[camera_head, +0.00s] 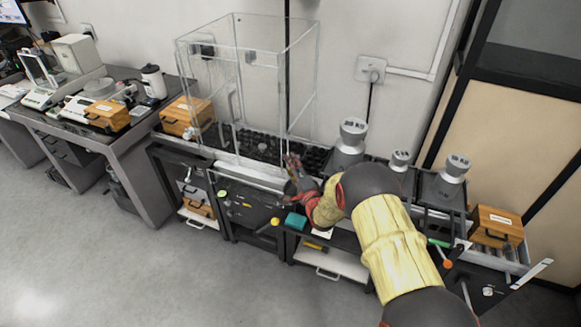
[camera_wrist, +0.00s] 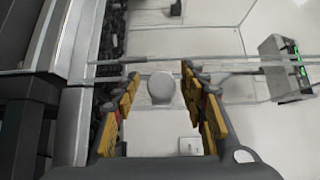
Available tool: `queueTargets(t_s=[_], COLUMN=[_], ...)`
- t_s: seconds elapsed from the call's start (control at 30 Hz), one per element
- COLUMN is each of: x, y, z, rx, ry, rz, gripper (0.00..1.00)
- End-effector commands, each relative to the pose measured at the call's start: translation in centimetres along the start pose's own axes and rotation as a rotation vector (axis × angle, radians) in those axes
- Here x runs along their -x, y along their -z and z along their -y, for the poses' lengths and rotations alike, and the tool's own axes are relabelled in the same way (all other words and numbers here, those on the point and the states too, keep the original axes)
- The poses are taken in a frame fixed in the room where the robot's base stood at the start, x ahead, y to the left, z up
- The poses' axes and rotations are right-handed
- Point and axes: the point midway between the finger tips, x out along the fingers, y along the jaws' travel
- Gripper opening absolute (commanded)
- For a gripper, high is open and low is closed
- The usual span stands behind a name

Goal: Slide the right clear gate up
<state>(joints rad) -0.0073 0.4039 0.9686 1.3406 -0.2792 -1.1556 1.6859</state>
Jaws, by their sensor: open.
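The clear box (camera_head: 236,20) stands on the middle table, with see-through walls and pale edges. Its right clear gate (camera_head: 303,85) is the transparent panel on the right side; its lower part is partly hidden behind my gripper. My gripper (camera_head: 292,165) is at the lower right front corner of the box. In the wrist view my gripper (camera_wrist: 160,70) is open, its yellow-padded fingers spread apart. A rounded pale grey piece (camera_wrist: 161,89) shows between the fingers; I cannot tell whether it is the gate's handle or whether the fingers touch it.
The floor in front is clear.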

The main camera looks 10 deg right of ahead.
Motion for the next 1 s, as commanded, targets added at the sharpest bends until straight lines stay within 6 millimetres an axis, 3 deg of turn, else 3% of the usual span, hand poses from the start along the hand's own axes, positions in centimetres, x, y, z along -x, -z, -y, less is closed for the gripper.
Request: queueTargets(t_s=[0.2,0.9,1.0], x=[-0.03,0.0,0.0], y=[0.02,0.03,0.03], z=[0.09,0.05,0.04], rx=[0.0,0.0,0.0], ry=[0.001,0.0,0.0], rz=[0.0,0.0,0.0], gripper=[0.41,0.02,0.0])
